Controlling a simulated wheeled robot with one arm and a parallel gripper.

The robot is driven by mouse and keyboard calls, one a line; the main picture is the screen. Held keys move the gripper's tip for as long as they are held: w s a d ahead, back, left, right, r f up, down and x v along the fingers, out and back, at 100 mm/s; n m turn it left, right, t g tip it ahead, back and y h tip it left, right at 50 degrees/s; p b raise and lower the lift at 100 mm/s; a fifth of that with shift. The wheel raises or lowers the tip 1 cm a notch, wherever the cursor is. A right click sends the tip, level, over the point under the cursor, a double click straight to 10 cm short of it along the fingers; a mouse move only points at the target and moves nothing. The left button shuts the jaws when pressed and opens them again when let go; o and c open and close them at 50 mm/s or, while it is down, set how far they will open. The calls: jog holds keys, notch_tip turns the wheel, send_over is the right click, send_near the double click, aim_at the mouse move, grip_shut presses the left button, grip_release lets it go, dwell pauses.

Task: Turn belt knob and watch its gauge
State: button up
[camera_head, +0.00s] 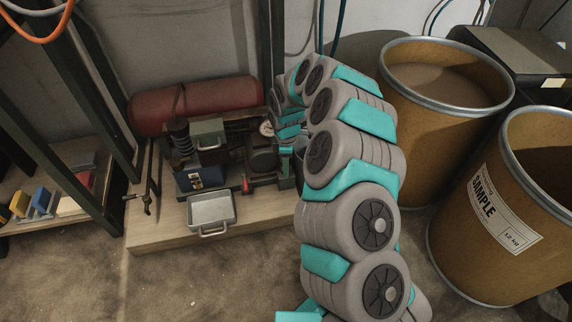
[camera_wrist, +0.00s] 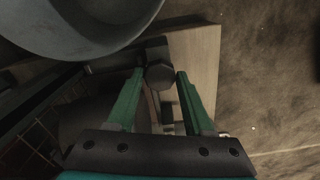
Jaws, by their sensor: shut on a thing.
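In the wrist view, my gripper (camera_wrist: 161,75) has its two green fingers on either side of a dark faceted knob (camera_wrist: 160,78), which I take as the belt knob. The fingers are shut on it. A small round gauge with a pale face (camera_head: 267,129) shows on the machine just left of my arm. Its needle is too small to read. The gauge does not show clearly in the wrist view.
The machine stands on a wooden platform (camera_head: 150,236) before a red tank (camera_head: 200,103). A metal tray (camera_head: 211,211) sits at its front. Brown drums (camera_head: 440,110) stand right of my arm. A large grey round vessel (camera_wrist: 85,25) is close to the gripper. Front-left floor is clear.

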grip_shut()
jog(key=shift+d+m+p, duration=0.1)
jog(key=shift+m+p, duration=0.4)
jog(key=shift+m, duration=0.4)
jog(key=shift+m+p, duration=0.8)
jog(key=shift+m, duration=1.8)
jog(key=o, duration=1.1)
grip_release()
